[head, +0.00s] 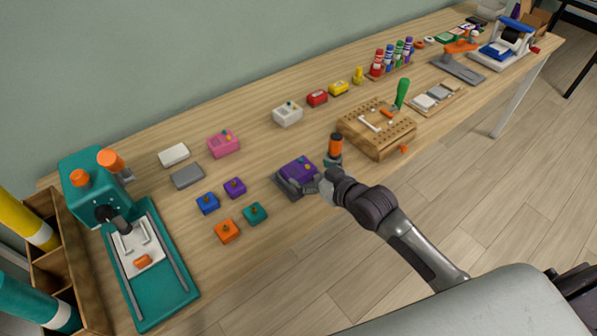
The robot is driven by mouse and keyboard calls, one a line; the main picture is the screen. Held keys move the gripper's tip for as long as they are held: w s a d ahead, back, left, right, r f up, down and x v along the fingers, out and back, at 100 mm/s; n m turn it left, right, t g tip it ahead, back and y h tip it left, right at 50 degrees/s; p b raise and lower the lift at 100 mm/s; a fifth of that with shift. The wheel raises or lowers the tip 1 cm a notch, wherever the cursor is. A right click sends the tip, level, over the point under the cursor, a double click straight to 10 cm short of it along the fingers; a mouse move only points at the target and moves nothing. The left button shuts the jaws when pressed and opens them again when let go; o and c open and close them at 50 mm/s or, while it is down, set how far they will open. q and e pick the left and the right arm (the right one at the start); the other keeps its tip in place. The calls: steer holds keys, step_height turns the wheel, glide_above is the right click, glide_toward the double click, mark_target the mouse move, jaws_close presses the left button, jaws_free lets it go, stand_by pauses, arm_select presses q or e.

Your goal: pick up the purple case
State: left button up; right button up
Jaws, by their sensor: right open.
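The purple case (298,168) lies on the wooden workbench (262,255) near its front edge, with small details on its top. My right gripper (294,184) is at the case, its arm coming in from the lower right. Its fingers are open, with dark finger parts low along the near and left sides of the case. I cannot tell whether they touch it. The near lower part of the case is partly hidden by the gripper. My left gripper is not in view.
Small purple (234,188), blue (207,203), teal (255,213) and orange (227,231) blocks lie to the left. A wooden fixture (376,134) sits to the right; a teal press (150,265) stands far left.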

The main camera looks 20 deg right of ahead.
mark_target(299, 168)
steer(key=x, duration=0.5)
steer(key=shift+d+f, duration=0.1)
steer(key=shift+f, duration=0.35)
steer(key=shift+s, duration=0.1)
steer(key=shift+c, duration=0.2)
steer(key=c, duration=1)
steer(key=shift+r, duration=0.1)
